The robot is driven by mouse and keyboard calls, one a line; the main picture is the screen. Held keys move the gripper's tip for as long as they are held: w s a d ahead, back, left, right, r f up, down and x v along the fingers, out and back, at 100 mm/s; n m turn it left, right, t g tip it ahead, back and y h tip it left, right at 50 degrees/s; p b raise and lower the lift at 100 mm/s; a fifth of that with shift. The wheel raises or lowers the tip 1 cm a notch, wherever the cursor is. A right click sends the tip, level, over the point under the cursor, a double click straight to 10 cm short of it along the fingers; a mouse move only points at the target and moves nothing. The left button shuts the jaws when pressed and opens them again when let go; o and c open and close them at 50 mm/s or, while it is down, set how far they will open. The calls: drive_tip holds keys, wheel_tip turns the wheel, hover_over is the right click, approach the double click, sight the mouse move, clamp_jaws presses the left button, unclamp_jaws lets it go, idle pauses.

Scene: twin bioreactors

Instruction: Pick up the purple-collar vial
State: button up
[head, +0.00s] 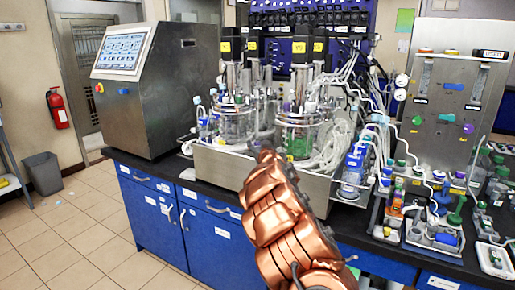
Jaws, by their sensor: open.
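I cannot single out the purple-collar vial for sure at this size. A cluster of small vials with coloured caps (396,196) stands upright in a rack on the right part of the bench; purple, green and orange show there. My copper-coloured arm rises from the bottom middle and points away toward the bioreactors. Its far end overlaps the front of the steel bioreactor base, left of the vials. My gripper cannot be made out beyond the arm's end. I see nothing held.
Two glass bioreactors (300,133) with tubing stand in a steel base (222,167). Blue-labelled bottles (354,170) stand right of them. A grey control console (165,85) is at left. Trays (436,238) crowd the right of the black bench.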

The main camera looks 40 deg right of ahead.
drive_tip(key=shift+w, duration=0.15)
drive_tip(key=c, duration=0.9)
drive_tip(key=shift+r, duration=0.1)
